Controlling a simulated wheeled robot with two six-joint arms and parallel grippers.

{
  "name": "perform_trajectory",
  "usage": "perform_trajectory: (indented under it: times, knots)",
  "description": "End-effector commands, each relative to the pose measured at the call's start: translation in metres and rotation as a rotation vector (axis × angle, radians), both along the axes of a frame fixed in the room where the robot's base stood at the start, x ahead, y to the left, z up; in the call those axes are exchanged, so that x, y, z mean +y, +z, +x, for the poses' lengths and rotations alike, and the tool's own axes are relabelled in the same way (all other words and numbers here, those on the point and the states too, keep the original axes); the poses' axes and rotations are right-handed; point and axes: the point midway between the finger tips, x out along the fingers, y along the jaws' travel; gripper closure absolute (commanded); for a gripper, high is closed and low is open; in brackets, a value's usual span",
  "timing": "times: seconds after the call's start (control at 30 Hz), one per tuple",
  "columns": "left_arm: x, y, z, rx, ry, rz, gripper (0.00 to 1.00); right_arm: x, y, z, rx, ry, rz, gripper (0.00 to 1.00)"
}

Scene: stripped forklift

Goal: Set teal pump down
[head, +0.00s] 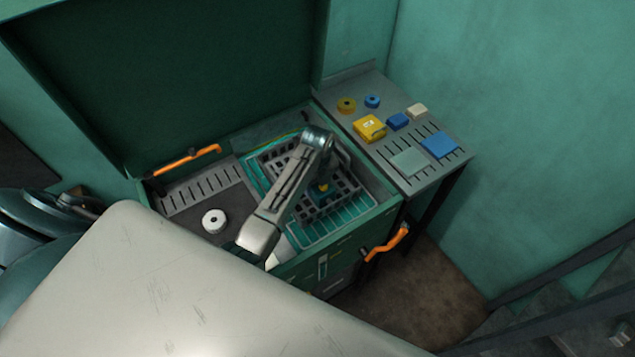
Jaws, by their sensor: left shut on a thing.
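My left gripper (323,184) reaches down into the open green chest (383,213), over a dark grid-like rack (350,185). It is shut on a small teal and yellow thing (322,189), which looks like the teal pump. The gripper and arm hide part of it, and I cannot tell whether it touches the rack. My right gripper is not in view.
A teal slatted tray (318,232) lies around the rack. A white ring-shaped roll (214,220) sits at the chest's left. Orange handles (386,243) stick out from the chest. A side table (385,92) holds yellow, blue and pale items at the right.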

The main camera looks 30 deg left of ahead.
Motion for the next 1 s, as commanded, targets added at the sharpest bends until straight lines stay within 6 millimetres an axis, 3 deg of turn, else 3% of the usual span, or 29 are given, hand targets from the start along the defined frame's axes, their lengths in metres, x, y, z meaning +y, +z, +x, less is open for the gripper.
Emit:
perform_trajectory:
  times: [0.27, 0.3, 0.4, 0.77, 1.0]
  knots:
    - [0.000, 0.000, 0.001, -0.004, 0.000, 0.000, 1.00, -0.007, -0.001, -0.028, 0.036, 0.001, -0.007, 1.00]
    - [0.000, -0.002, 0.000, 0.000, 0.000, 0.000, 0.40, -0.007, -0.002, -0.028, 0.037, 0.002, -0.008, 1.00]
    - [0.000, -0.001, 0.000, 0.000, 0.000, 0.000, 0.24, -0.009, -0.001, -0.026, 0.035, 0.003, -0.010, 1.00]
    - [0.000, 0.003, 0.001, -0.001, 0.000, 0.000, 0.24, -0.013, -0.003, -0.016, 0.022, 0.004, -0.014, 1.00]
    - [0.000, 0.042, 0.002, -0.007, 0.000, 0.000, 0.24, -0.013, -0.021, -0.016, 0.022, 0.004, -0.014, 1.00]
